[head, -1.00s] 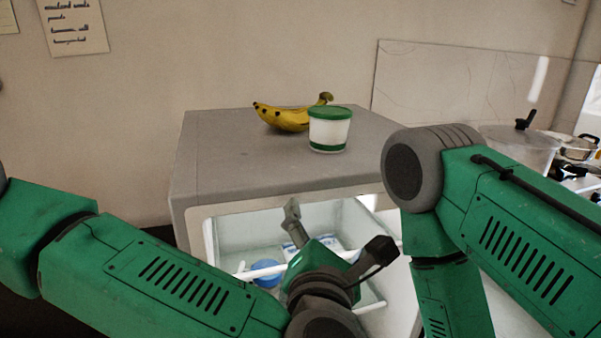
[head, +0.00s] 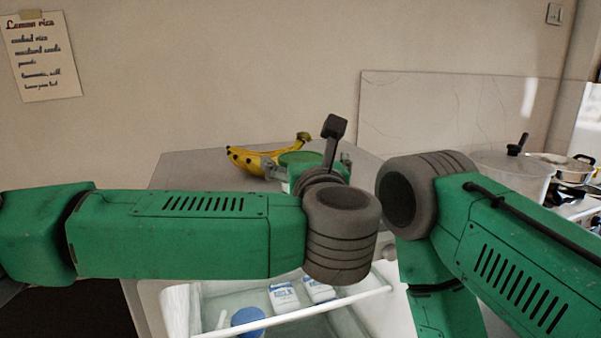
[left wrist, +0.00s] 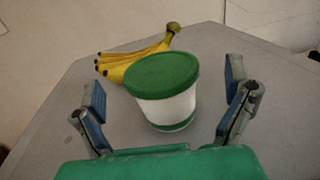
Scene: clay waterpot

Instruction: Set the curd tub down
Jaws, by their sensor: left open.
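The curd tub (left wrist: 168,103), white with a green lid and a green base band, stands upright on top of the grey fridge (left wrist: 55,130). In the head view the tub's green lid (head: 300,158) shows behind my left wrist, which hides most of the tub. My left gripper (left wrist: 165,105) is open, with one blue-padded finger on each side of the tub and visible gaps between. In the head view only part of the left gripper (head: 316,166) shows. My right arm comes in from the right, but its gripper is out of view.
Bananas (left wrist: 135,63) lie just behind the tub on the fridge top, also in the head view (head: 255,160). The open fridge compartment below holds white cartons (head: 284,297) and a blue-lidded item (head: 248,320). A pot (head: 510,170) and a pan (head: 562,170) are at the right.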

